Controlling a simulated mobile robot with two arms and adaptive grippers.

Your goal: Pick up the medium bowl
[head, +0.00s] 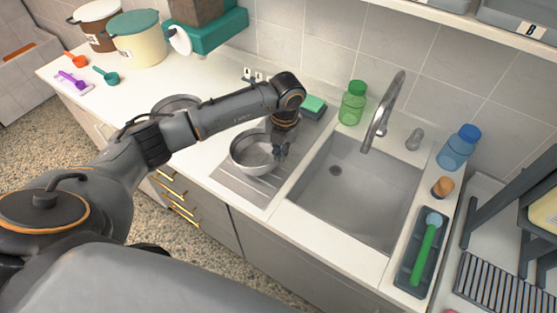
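A round metal bowl (247,161) sits on the grey drainboard just left of the sink, the likely medium bowl, though its size class cannot be told. My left gripper (281,153) points down at the bowl's right rim, its fingers overlapping the rim in the picture. Whether the fingers are open or shut on the rim cannot be told. My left forearm passes behind the bowl and hides part of the counter. Another round metal rim (172,103) shows behind that arm, mostly hidden. My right gripper is not in view.
The sink (350,190) with its tall faucet (383,108) lies right of the bowl. A green bottle (352,103) and a sponge (314,104) stand behind. A tray with a green brush (428,248) and a blue bottle (459,148) are at right. Lidded tubs (138,45) stand far left.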

